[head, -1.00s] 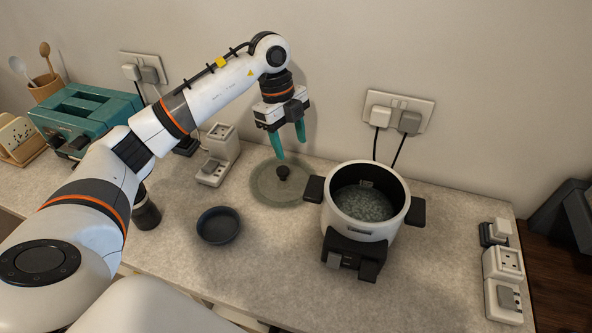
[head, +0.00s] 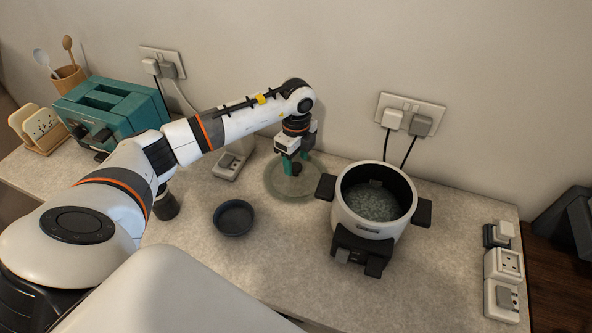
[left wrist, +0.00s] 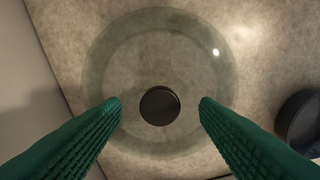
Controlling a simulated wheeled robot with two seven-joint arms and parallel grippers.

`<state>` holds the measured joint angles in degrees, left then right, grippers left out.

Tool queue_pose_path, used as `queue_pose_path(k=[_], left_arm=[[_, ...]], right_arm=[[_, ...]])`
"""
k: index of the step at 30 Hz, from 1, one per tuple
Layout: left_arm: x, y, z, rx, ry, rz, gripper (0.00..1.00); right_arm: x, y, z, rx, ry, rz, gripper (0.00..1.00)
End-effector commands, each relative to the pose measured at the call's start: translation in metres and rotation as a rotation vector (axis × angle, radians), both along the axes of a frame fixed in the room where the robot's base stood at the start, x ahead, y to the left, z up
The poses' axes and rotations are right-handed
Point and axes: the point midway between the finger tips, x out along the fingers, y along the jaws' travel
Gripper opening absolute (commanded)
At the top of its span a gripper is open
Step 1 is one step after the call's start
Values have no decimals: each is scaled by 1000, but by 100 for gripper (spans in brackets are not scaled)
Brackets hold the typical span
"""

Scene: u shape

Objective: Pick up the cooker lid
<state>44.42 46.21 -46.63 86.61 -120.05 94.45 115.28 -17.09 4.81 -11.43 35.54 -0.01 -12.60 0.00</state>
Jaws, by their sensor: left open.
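The cooker lid (head: 306,187) is a round see-through glass disc with a dark knob, lying flat on the counter to the left of the cooker. In the left wrist view the lid (left wrist: 110,62) shows whole, with its black knob (left wrist: 160,105) between the fingers. My left gripper (head: 291,168) points down over the lid, its green fingers open on both sides of the knob. In the left wrist view the fingertips (left wrist: 160,104) stand apart from the knob, with a gap on each side. The white cooker (head: 362,226) is uncovered, with speckled contents inside. My right gripper is not in view.
A dark round bowl (head: 234,218) sits on the counter in front of the lid. A white socket block (head: 229,166) stands left of the lid. A teal toaster (head: 115,115) is farther left. The wall is close behind the lid; cables hang behind the cooker.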

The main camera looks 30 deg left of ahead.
Motion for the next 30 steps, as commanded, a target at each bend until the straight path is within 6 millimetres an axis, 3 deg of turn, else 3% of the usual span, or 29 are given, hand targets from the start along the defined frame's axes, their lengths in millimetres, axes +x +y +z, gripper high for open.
queue_pose_path(k=[4, 11, 21, 30], left_arm=[[0, 0, -13, 0, 1, 0, 56], [0, 0, -15, 0, -1, -1, 56], [0, 0, -15, 0, -1, -1, 0], [1, 0, -14, 0, -3, -1, 0]], right_arm=[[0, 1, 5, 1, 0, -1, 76], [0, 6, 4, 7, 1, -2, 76], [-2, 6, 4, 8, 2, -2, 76], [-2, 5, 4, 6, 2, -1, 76]])
